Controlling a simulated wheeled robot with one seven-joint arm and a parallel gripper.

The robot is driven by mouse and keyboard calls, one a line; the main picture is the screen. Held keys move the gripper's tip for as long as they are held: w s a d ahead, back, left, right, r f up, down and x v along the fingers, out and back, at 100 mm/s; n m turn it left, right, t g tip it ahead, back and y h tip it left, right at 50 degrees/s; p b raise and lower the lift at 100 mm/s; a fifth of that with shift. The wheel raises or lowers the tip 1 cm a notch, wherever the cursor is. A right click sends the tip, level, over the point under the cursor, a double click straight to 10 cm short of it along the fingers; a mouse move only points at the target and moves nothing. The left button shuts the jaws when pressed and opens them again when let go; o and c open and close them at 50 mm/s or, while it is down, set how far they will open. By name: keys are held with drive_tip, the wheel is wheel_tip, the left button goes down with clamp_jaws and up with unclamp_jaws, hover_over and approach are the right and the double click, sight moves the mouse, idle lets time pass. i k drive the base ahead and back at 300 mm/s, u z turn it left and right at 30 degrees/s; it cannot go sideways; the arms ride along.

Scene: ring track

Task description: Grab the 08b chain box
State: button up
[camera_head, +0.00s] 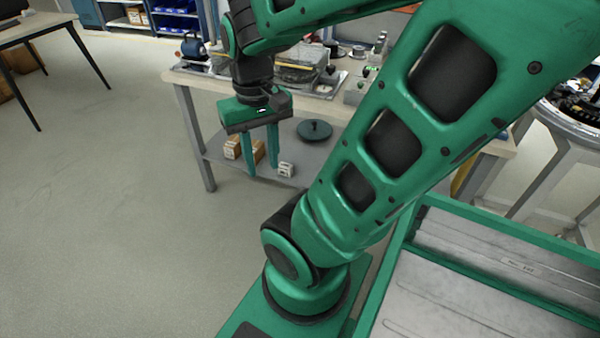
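My gripper (262,170) points down in front of the workbench, its two green fingers spread apart. Two small brown boxes sit on the bench's lower shelf: one (232,147) left of the fingers, and one (258,152) showing in the gap between them, partly hidden by the left finger. A small white box (286,169) with dark marks sits just right of the right finger. The labels are too small to read, so I cannot tell which one is the 08b chain box. The fingers seem to be in front of the boxes, with no grip visible.
The workbench top (190,78) carries clear-covered items and tools above the shelf. A dark round lidded object (314,130) lies on the shelf to the right. A bench leg (199,150) stands at the left.

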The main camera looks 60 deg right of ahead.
sight(258, 146)
drive_tip(key=z, duration=1.45)
